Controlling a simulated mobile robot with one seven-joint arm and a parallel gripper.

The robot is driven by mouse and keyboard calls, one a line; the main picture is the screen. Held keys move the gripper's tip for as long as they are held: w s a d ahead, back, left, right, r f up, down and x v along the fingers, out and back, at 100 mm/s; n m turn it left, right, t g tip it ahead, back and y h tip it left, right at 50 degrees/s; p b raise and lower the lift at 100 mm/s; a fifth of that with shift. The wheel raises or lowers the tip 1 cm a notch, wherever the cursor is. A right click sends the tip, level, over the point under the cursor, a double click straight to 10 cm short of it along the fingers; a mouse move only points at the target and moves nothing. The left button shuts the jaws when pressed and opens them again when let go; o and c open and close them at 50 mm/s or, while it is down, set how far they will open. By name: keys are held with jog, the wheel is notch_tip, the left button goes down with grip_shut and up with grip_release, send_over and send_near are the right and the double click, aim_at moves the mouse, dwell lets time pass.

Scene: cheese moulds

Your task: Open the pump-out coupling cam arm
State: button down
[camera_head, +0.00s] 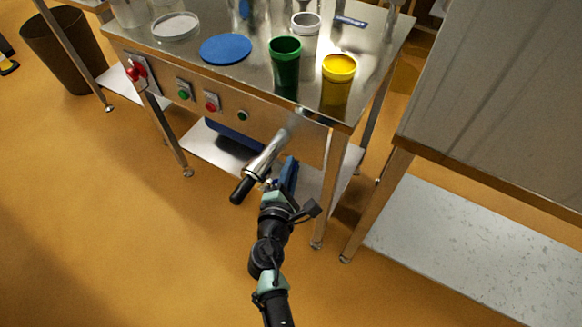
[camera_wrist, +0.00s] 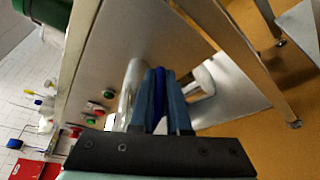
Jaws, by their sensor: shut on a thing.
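The pump-out coupling shows in the head view as a shiny metal pipe (camera_head: 268,157) with a black end (camera_head: 242,190), sticking out below the front of the steel table. In the wrist view a metal pipe (camera_wrist: 131,88) stands just left of my fingers. My gripper (camera_head: 289,170) is beside the pipe, on its right. In the wrist view its two blue-grey fingers (camera_wrist: 160,78) are closed on a narrow dark blue piece (camera_wrist: 159,92), which looks like the cam arm. The fingers hide most of it, and its joint to the coupling cannot be made out.
The steel table (camera_head: 262,82) carries a green cup (camera_head: 285,62), a yellow cup (camera_head: 338,75) and a blue disc (camera_head: 225,49). Its front panel has push buttons (camera_head: 211,102) and a red switch (camera_head: 136,70). A table leg (camera_head: 328,200) stands right of my gripper. Floor in front is clear.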

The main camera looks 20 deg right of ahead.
jog(key=shift+f, duration=0.1)
jog(key=shift+s+m+g+h+b, duration=0.55)
jog(key=shift+m+g+h, duration=0.3)
jog(key=shift+m+g, duration=0.2)
jog(key=shift+s+m+g+h+b, duration=0.4)
jog(key=shift+m+g+h+b, duration=0.25)
jog(key=shift+m+g+h, duration=0.3)
jog(key=shift+s+m+g+h+b, duration=0.55)
jog(key=shift+m+g+h, duration=0.25)
jog(key=shift+m+g, duration=0.25)
jog(key=c, duration=0.9)
grip_release()
